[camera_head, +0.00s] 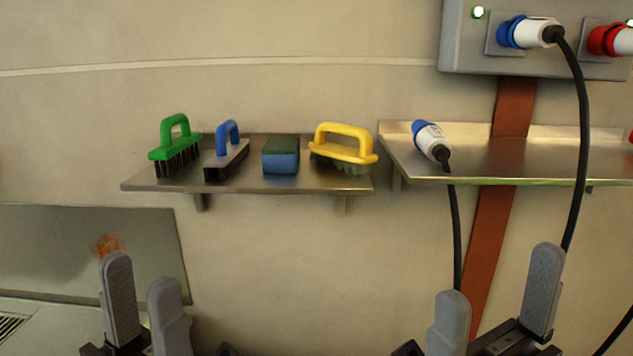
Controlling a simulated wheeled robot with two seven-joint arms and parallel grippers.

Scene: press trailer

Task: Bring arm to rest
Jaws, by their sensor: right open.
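My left gripper (140,268) is at the bottom left, its two grey fingers pointing up. A gap shows between the fingers and nothing is held there. My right gripper (499,271) is at the bottom right with its fingers wide apart and empty. Both grippers appear below the shelves in the head view. The lower parts of both arms are out of the frame.
A left metal shelf (225,186) holds a green brush (175,140), a blue-handled brush (228,150), a sponge (281,156) and a yellow-handled brush (343,147). A right shelf (560,160) holds a blue-white plug (430,140). Black cables (580,130) hang near my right gripper.

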